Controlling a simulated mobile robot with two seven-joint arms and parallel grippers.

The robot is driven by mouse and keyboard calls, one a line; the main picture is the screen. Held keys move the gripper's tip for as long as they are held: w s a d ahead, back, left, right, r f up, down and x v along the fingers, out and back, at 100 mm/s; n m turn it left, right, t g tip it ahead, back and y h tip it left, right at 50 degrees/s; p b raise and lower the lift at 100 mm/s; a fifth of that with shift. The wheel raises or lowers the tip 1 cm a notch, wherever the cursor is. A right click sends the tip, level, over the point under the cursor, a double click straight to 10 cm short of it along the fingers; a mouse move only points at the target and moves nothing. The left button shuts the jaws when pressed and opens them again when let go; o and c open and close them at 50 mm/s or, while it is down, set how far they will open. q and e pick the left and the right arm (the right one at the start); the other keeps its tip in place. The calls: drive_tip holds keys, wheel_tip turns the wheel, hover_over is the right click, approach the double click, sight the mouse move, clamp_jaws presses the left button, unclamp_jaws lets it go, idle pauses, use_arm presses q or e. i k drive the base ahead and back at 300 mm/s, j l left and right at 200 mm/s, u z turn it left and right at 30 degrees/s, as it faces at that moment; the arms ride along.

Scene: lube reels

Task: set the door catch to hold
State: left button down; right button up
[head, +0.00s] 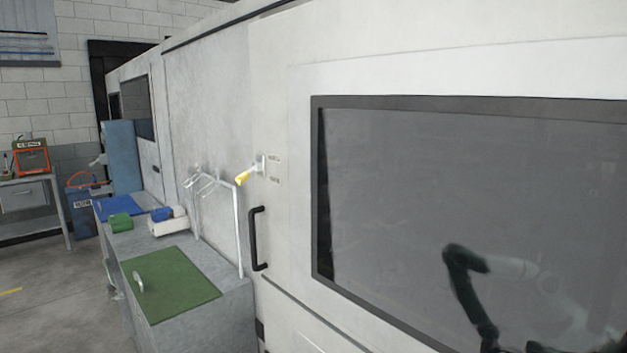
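The door catch (243,178) is a small lever with a yellow grip. It sits on a pale plate (261,166) on the white machine front, left of the large dark window. The yellow grip points left and slightly down from the plate. Two small labels (274,158) are beside the plate, one above the other, too small to read. A black vertical door handle (257,238) is below the catch. Neither of my grippers shows clearly in the head view. A dark, faint arm shape appears in the window glass at the lower right, apparently a reflection.
A grey bench (232,300) stands against the machine at left, with a green lidded panel (180,290), a white box, and blue and green items. White bent pipes (238,225) rise close to the catch. A side table (25,200) and open floor are farther left.

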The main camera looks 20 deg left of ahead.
sight(240, 179)
drive_tip(key=j+z, duration=0.25)
drive_tip(key=z, duration=0.15)
drive_tip(key=i+j+z, duration=0.1)
drive_tip(key=j+z, duration=0.15)
drive_tip(key=z, duration=0.2)
drive_tip(key=j+z, duration=0.2)
drive_tip(key=z, duration=0.2)
drive_tip(key=k+j+z, duration=0.1)
drive_tip(key=j+z, duration=0.15)
drive_tip(key=k+j+z, duration=0.1)
drive_tip(key=j+z, duration=0.15)
drive_tip(key=j, duration=0.15)
drive_tip(key=k+j+z, duration=0.35)
drive_tip(key=j, duration=0.25)
drive_tip(key=k+j+z, duration=0.25)
drive_tip(key=k+j, duration=0.15)
drive_tip(key=j, duration=0.2)
drive_tip(key=k+j, duration=0.6)
drive_tip(key=j, duration=0.25)
drive_tip(key=k+j, duration=0.3)
drive_tip(key=j+z, duration=0.05)
drive_tip(key=j, duration=0.1)
